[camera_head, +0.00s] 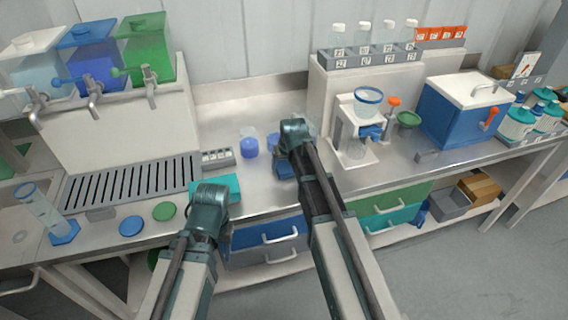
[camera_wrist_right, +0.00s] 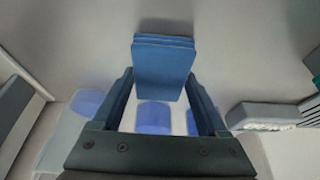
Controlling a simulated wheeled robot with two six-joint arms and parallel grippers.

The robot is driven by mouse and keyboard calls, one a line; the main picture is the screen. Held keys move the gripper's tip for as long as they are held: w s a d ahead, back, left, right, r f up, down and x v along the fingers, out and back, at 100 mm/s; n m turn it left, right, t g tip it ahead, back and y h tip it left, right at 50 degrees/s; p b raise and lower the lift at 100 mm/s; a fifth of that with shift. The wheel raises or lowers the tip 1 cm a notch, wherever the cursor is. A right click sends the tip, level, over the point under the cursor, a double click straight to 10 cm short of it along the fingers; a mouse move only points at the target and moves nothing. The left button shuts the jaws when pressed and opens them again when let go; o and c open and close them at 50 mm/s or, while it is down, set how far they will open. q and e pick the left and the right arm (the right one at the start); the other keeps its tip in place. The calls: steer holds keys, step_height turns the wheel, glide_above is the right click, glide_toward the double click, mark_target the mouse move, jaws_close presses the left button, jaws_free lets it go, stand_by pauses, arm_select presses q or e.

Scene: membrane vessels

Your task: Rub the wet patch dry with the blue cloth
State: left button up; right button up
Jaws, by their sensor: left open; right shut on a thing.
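The blue cloth (camera_wrist_right: 163,68) is a folded stack between the fingertips of my right gripper (camera_wrist_right: 162,82) in the right wrist view. In the head view my right gripper (camera_head: 285,168) is over the middle of the steel counter, and a dark blue part of the cloth shows below it. It is shut on the cloth; I cannot tell whether the cloth touches the counter. My left gripper (camera_head: 208,198) is at the counter's front edge, open, its fingers mostly hidden by its arm. I cannot make out the wet patch in either view.
A cup of blue liquid (camera_head: 250,147) stands left of my right gripper. A teal block (camera_head: 230,185) lies beside my left gripper. A small grey rack (camera_head: 217,157) and drain grate (camera_head: 132,184) are further left. A white stand (camera_head: 352,135) is at the right.

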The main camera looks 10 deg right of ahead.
mark_target(288, 172)
steer(key=s, duration=0.3)
steer(key=shift+s, duration=0.3)
steer(key=shift+s+d, duration=0.15)
steer(key=shift+s, duration=0.05)
steer(key=w, duration=0.3)
steer(key=shift+w, duration=0.65)
steer(key=r+p, duration=0.1)
steer(key=r, duration=0.1)
steer(key=r+p, duration=0.1)
steer(key=p, duration=0.1)
steer(key=shift+s+a+r, duration=0.1)
steer(key=shift+a+r, duration=0.1)
steer(key=shift+r, duration=0.15)
step_height(288, 172, up, 4)
steer(key=p, duration=0.4)
steer(key=shift+p, duration=0.3)
arm_select(q)
step_height(288, 172, up, 8)
steer(key=shift+f, duration=0.15)
steer(key=shift+d+f, duration=0.1)
steer(key=shift+f, duration=0.05)
arm_select(e)
steer(key=shift+f, duration=0.15)
arm_select(q)
step_height(288, 172, down, 6)
steer(key=b, duration=0.6)
arm_select(e)
step_height(288, 172, down, 6)
steer(key=shift+r, duration=0.15)
